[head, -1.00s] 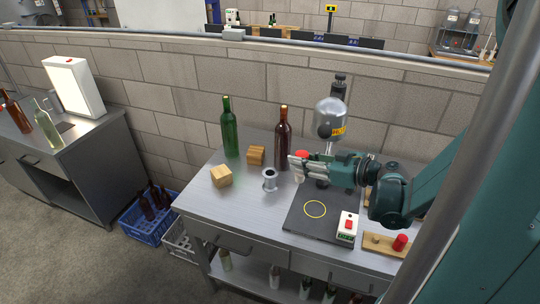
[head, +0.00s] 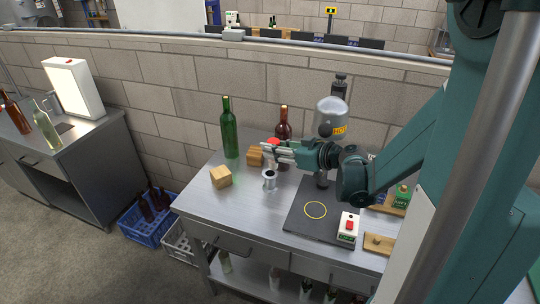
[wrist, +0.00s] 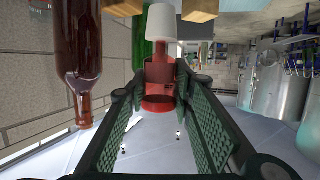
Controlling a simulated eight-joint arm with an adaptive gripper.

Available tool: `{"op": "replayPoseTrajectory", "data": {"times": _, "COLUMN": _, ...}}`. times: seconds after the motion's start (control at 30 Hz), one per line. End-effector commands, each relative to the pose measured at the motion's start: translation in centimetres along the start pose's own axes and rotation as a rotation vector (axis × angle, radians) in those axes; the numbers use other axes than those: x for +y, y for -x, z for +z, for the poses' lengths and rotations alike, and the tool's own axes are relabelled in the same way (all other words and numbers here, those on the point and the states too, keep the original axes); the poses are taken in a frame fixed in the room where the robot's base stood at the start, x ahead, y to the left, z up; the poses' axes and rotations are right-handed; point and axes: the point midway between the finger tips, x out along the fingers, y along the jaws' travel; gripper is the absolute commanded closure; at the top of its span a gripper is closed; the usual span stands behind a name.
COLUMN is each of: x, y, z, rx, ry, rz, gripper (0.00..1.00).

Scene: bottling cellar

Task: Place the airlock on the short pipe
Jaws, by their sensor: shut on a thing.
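The airlock, with a red body (wrist: 158,103) and a white tapered stopper (wrist: 161,20), is between my gripper's fingers in the wrist view, which looks upside down. In the head view its red top (head: 273,141) shows above the fingers. My gripper (head: 268,149) is shut on the airlock and holds it above the table. The short pipe (head: 269,181), a silver flanged piece, stands upright on the table, below the gripper in the picture and apart from it. I cannot make out the pipe in the wrist view.
A green bottle (head: 227,128) and a brown bottle (head: 283,118) stand behind. Wooden blocks (head: 221,177) (head: 255,156) lie left of and behind the pipe. A dark mat (head: 296,222) with a yellow ring and a white switch box (head: 348,228) are to the right. The table's front left is clear.

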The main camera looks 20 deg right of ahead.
Motion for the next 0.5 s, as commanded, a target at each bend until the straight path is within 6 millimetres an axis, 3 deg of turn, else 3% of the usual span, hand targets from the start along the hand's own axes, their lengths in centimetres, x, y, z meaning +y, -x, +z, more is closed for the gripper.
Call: {"op": "replayPoseTrajectory", "data": {"times": 0.5, "x": -0.04, "y": -0.61, "z": -0.19, "rx": 0.0, "ry": 0.0, "rz": -0.001, "gripper": 0.88}}
